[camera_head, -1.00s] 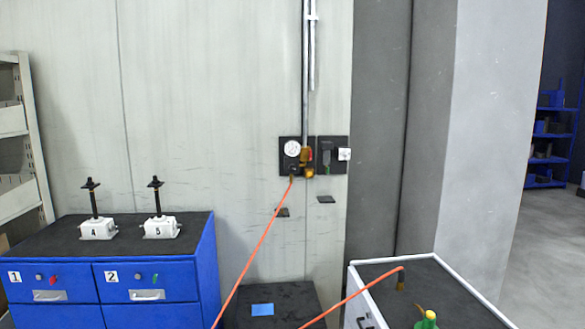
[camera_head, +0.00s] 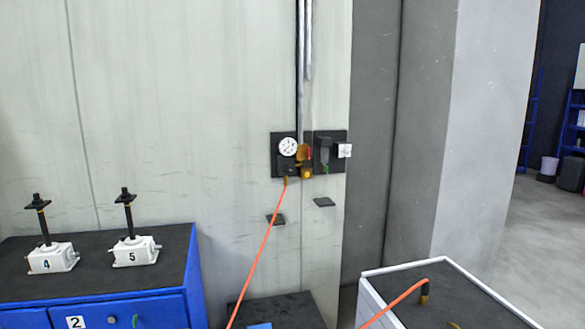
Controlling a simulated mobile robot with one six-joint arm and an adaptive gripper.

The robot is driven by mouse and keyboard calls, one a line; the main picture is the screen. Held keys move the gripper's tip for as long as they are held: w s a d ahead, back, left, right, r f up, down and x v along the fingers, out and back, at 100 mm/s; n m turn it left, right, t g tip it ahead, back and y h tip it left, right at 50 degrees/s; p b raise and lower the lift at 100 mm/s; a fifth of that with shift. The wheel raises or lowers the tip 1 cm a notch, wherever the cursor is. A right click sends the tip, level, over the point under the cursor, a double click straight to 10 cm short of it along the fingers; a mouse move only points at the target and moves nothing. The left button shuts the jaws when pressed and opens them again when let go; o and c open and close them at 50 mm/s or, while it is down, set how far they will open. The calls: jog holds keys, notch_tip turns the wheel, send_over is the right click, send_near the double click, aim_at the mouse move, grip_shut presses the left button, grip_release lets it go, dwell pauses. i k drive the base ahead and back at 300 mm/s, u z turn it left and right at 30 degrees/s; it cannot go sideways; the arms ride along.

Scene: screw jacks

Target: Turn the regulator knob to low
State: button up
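The regulator assembly is on the pale wall near the middle of the view. Its round white gauge (camera_head: 288,147) sits on a black plate (camera_head: 278,165). Brass-coloured fittings (camera_head: 305,173) and a small red part are beside the gauge. The regulator knob cannot be told apart at this size, nor can its setting. An orange hose (camera_head: 259,255) hangs from beneath the gauge. A second black plate to the right carries a dark unit (camera_head: 325,150) and a white label (camera_head: 344,150). My gripper is not in view.
A white-rimmed cart (camera_head: 372,292) with a hose end stands at lower right. A low dark surface (camera_head: 285,308) lies between them. Open floor shows at far right.

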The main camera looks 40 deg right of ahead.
aim_at(288, 168)
jog(key=z, duration=0.4)
jog(key=i, duration=0.6)
jog(key=z, duration=0.8)
jog(key=i, duration=0.65)
jog(key=z, duration=0.4)
